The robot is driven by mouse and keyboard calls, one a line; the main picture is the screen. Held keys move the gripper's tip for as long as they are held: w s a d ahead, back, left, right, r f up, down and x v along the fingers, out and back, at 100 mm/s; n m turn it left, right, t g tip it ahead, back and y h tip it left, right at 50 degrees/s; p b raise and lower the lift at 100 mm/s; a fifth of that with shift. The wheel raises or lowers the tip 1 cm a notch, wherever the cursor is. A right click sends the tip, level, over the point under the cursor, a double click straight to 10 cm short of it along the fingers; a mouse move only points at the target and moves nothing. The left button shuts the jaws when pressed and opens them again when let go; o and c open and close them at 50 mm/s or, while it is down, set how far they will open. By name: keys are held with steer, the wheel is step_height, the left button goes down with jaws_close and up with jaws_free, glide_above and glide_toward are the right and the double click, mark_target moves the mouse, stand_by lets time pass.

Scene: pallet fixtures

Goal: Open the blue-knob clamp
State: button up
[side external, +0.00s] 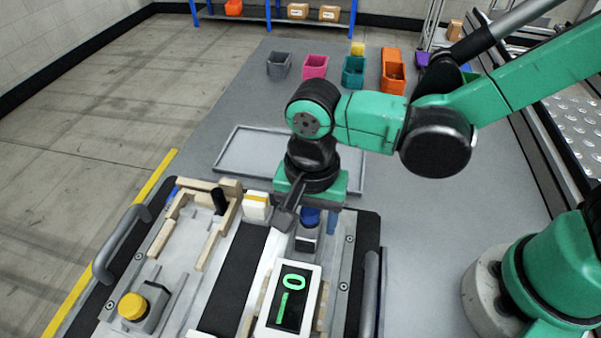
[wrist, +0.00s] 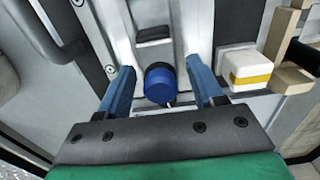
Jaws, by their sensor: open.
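The blue knob (wrist: 160,84) of the clamp sits between the two blue fingers of my gripper (wrist: 160,74) in the wrist view. The fingers are open, with a gap on each side of the knob. In the side external view the blue knob (side external: 310,217) shows under my wrist, beside one blue finger; the other finger is mostly hidden. A dark block (wrist: 154,34) lies just beyond the knob. Whether the clamp is open or closed I cannot tell.
A yellow knob (side external: 132,306) stands at the pallet's front left. A white block with a yellow stripe (side external: 256,207) sits left of my gripper, near wooden pieces (side external: 232,190). A framed panel (side external: 288,299) with green marks lies in front. Grey handles (side external: 122,243) line the edges.

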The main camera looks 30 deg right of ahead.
steer(key=shift+r, duration=4)
